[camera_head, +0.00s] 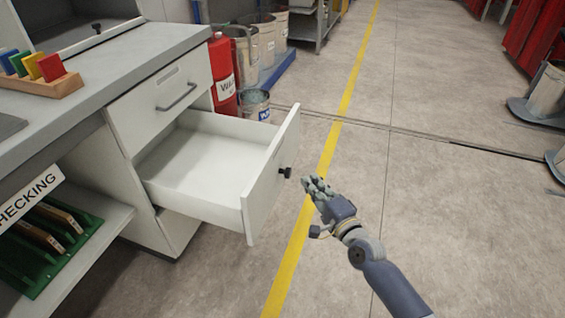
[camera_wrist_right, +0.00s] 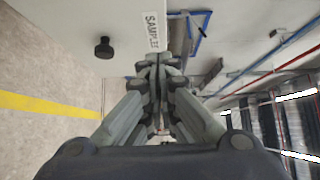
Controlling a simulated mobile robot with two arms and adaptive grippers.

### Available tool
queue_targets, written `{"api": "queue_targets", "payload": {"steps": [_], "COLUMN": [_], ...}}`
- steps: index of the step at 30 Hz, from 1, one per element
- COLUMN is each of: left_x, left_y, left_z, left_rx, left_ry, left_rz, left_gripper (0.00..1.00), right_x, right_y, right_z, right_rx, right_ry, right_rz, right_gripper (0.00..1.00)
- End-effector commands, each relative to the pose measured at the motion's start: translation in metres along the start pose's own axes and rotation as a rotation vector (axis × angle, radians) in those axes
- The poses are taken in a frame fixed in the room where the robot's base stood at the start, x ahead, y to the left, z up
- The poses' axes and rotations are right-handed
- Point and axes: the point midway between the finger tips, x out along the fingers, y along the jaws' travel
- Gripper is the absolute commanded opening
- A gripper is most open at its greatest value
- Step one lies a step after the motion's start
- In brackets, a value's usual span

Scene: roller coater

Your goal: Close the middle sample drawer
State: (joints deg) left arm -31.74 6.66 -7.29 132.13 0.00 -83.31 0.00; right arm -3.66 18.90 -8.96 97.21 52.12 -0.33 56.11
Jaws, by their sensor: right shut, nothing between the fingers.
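The middle sample drawer (camera_head: 270,180) is pulled far out of the white cabinet in the head view, and its inside looks empty. A black knob (camera_head: 285,173) sits on its front panel. My right gripper (camera_head: 312,182) is just right of the knob, apart from it in that view, with its fingers shut and empty. In the right wrist view the shut fingers (camera_wrist_right: 160,62) point toward a white surface with a "SAMPLE" label (camera_wrist_right: 152,32), and a black knob (camera_wrist_right: 104,47) shows to their left. Contact with the drawer front cannot be told. My left gripper is not in view.
A closed drawer with a bar handle (camera_head: 177,97) lies above the open one. The worktop (camera_head: 130,60) carries a wooden rack of coloured blocks (camera_head: 40,85). A red container (camera_head: 222,75) and buckets stand behind the cabinet.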

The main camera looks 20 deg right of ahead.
Motion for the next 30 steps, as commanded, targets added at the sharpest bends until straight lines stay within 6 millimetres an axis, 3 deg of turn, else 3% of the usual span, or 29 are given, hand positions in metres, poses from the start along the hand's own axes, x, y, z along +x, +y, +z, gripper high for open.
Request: {"api": "queue_targets", "payload": {"steps": [11,16,21,30], "left_x": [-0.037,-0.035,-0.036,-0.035], "left_y": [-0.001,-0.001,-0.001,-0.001], "left_z": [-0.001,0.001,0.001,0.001], "left_rx": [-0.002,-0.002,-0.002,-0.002], "left_ry": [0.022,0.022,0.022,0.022], "left_rz": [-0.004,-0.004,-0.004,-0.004], "left_gripper": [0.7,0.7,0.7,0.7], "right_x": [0.064,0.091,0.107,0.117], "right_y": [0.001,0.001,0.0,0.001], "right_z": [0.0,0.0,0.019,0.029], "right_rx": [-0.002,-0.004,0.0,-0.004], "right_ry": [0.0,0.0,-0.001,0.0], "right_rz": [-0.002,-0.002,0.001,0.001], "right_gripper": [0.0,0.0,0.0,0.0]}}
